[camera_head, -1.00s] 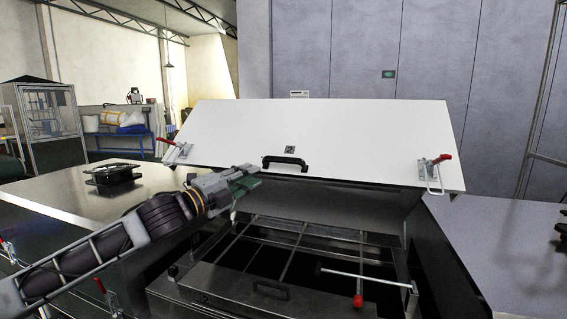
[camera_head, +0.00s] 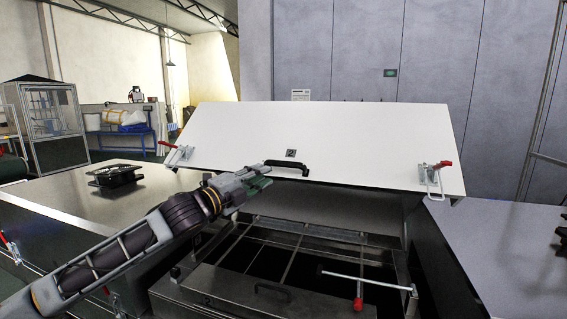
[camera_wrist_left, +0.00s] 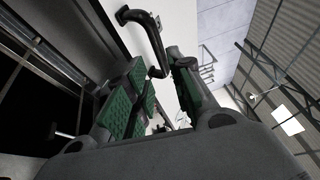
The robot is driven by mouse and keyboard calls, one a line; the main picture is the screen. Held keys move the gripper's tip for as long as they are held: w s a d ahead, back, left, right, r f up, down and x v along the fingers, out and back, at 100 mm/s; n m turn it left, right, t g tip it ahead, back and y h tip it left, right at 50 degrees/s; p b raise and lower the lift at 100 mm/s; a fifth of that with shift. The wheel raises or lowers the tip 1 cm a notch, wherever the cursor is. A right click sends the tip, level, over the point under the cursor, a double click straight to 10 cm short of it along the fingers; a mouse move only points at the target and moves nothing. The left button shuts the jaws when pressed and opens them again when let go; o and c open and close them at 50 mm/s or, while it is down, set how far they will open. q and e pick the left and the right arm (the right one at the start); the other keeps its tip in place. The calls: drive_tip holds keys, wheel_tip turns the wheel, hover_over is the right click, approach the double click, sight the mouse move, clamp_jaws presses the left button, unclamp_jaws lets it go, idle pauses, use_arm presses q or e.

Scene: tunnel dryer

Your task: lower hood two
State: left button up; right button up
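Hood two (camera_head: 360,140) is a white panel marked "2", raised and tilted over the open dryer section in the head view. Its black handle (camera_head: 288,164) is at the middle of its lower front part. My left gripper (camera_head: 262,182) is just left of and below the handle. In the left wrist view, the green-padded fingers (camera_wrist_left: 163,88) are apart, and the lower end of the handle (camera_wrist_left: 146,32) reaches toward the gap between them. I cannot tell whether they touch it. My right gripper is out of view.
Red-handled latches sit at the hood's left (camera_head: 172,150) and right (camera_head: 436,175) corners. Below is an open metal frame (camera_head: 215,285) with a red-ended rod (camera_head: 358,290). A steel top (camera_head: 60,205) lies left and a grey surface (camera_head: 500,240) lies right.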

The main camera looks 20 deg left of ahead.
sight(282, 165)
use_arm(q)
drive_tip(key=shift+p+x, duration=0.8)
drive_tip(key=shift+x, duration=1.45)
drive_tip(key=shift+p+x, duration=0.55)
drive_tip(key=shift+x, duration=2.15)
drive_tip(key=shift+w, duration=0.1)
drive_tip(key=shift+c, duration=0.4)
clamp_jaws()
drive_tip(key=shift+d+f, duration=0.1)
